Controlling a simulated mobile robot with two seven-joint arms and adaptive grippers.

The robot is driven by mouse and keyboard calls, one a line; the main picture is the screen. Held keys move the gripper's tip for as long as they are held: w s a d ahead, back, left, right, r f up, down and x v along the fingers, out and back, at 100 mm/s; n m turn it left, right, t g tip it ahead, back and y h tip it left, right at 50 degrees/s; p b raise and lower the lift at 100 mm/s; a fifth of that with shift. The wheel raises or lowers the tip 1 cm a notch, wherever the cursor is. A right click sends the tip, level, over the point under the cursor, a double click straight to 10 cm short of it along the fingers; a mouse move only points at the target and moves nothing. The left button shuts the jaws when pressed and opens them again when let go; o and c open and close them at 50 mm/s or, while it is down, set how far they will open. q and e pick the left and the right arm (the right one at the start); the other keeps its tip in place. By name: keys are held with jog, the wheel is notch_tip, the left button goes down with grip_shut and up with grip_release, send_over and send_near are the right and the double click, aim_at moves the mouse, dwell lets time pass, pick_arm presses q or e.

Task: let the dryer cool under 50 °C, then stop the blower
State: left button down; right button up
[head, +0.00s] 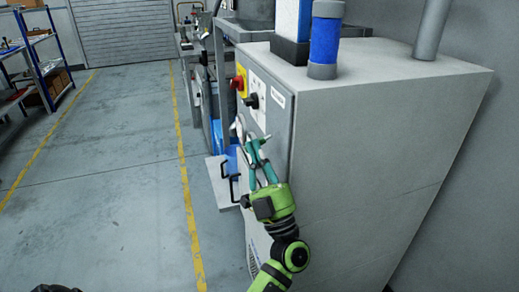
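The dryer appears to be the large grey cabinet (390,150) on the right. Its narrow control face is seen at a steep angle. A red and yellow switch (240,82) sits near the panel's upper edge, with a black knob (252,101) just below it. A white label (278,96) is beside the knob. No temperature can be read from here.
A blue and grey cylinder (325,42) and a grey pipe (431,28) rise from the cabinet top. A grey flap with black handles (224,168) juts out beside the panel. A shelf rack (40,65) stands far left. The floor (100,170) between is clear.

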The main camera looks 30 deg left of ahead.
pick_arm(q)
jog(key=shift+w+a+f, duration=0.1)
jog(key=shift+f, duration=0.15)
pick_arm(e)
jog(key=shift+a, duration=0.55)
jog(key=shift+d, duration=0.45)
